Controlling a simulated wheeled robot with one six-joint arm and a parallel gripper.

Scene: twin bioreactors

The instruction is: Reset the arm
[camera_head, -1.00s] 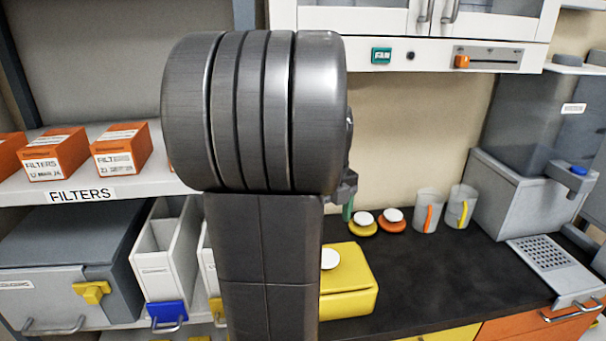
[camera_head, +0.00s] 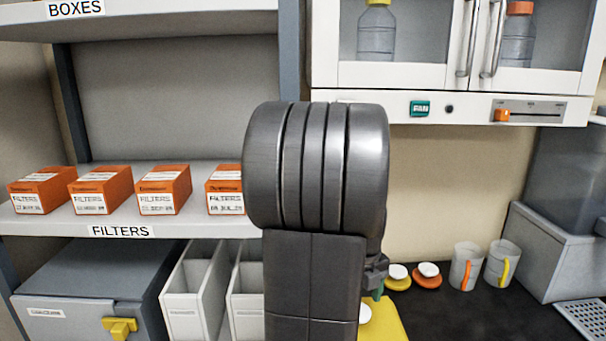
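My arm rises in the middle of the head view, a thick dark link with a ribbed round joint at its top. Most of my gripper (camera_head: 375,278) is hidden behind this arm. Only a small dark part with a green tip shows at the arm's right side, above the yellow box. I cannot see both fingers or whether they hold anything.
Orange filter boxes (camera_head: 164,190) stand on the left shelf (camera_head: 200,226). A white cabinet (camera_head: 450,108) hangs at upper right. The dark counter (camera_head: 440,318) holds a yellow box (camera_head: 388,322), two lidded pots (camera_head: 428,276), two mugs (camera_head: 465,266) and a grey machine (camera_head: 560,250).

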